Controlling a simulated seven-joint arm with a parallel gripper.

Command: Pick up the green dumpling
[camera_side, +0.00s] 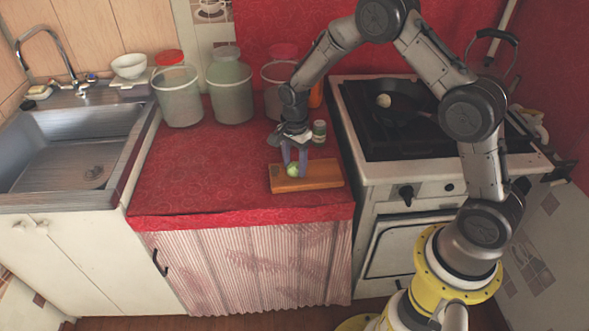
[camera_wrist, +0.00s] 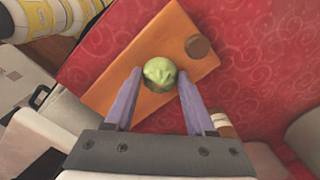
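The green dumpling (camera_side: 293,170) sits on a wooden cutting board (camera_side: 325,174) on the red counter. In the wrist view the dumpling (camera_wrist: 159,72) is round and pleated, just beyond and between the two purple fingertips. My gripper (camera_side: 295,163) points down over the board, and its fingers (camera_wrist: 155,84) are spread apart with a gap on each side of the dumpling. The fingers are open and hold nothing. Whether the fingertips reach down beside the dumpling is hard to tell.
A brown round piece (camera_wrist: 197,46) lies on the board near its edge. A small jar (camera_side: 319,132) stands behind the board. Large jars (camera_side: 229,90) line the back. A stove (camera_side: 400,120) with a pan stands right, a sink (camera_side: 70,150) left. The counter's left part is clear.

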